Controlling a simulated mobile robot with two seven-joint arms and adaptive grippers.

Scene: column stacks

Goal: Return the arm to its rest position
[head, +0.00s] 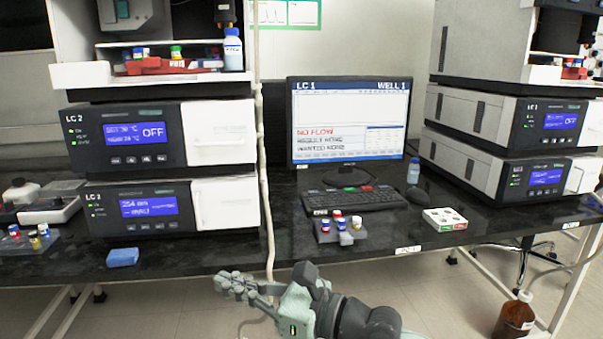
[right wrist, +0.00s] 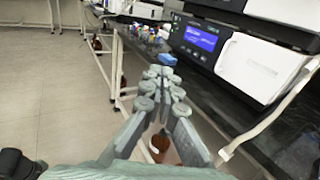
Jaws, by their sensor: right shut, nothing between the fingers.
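My right gripper (head: 224,282) is in front of the black lab bench (head: 190,259), near the bottom middle of the head view. Its arm comes in from the lower right and its fingers point left. In the right wrist view the gripper (right wrist: 160,74) has its fingertips together, with nothing held between them. The fingers appear clear of the bench edge. My left arm and gripper are not in view.
A blue block (head: 122,257) lies near the bench's front edge. A rack of capped vials (head: 341,234), a white box (head: 445,219) and a keyboard (head: 355,198) stand on the bench. A cable (head: 267,190) hangs down the front. A brown bottle (head: 514,318) stands on the floor.

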